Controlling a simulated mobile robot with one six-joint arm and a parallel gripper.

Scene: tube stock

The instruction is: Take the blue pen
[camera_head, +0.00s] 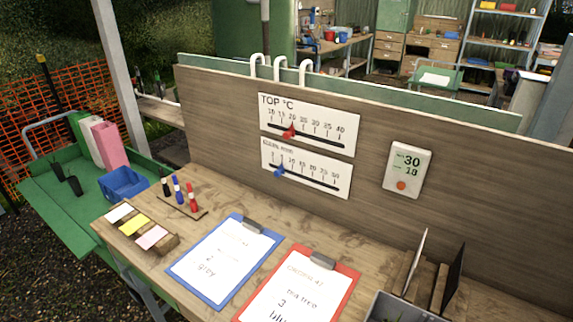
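The blue pen (177,190) stands upright in a small wooden holder on the wooden bench, in the left part of the head view. A black pen (165,187) stands close to its left and a red pen (190,196) to its right. All three stand in one row, apart from each other. My gripper does not show in this view.
A blue clipboard (187,272) and a red clipboard (348,284) lie on the bench. A block with white, yellow and pink cards (134,225) sits left of them. A blue bin (122,183) stands on the green cart (62,212). A wooden panel (225,112) rises behind the bench.

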